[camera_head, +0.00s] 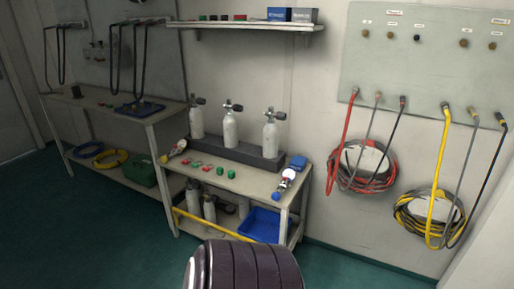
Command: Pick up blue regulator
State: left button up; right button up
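A small device with a white round face, red marks and a blue end (281,185) lies at the right end of the workbench (235,183); it looks like the blue regulator, but it is small in view. A blue block-like item (298,162) lies just behind it. A similar device with yellow and red parts (174,150) lies at the bench's left end. Neither gripper is in view. A dark ribbed part of my own arm shows at the bottom centre, in front of the bench and apart from these items.
Red and green small parts lie on the bench top. A blue bin (260,225) sits below. Red (362,168) and yellow (428,217) hose coils hang at right. The green floor at left front is clear.

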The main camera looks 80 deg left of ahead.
aim_at(290, 172)
jog(key=u, duration=2.4)
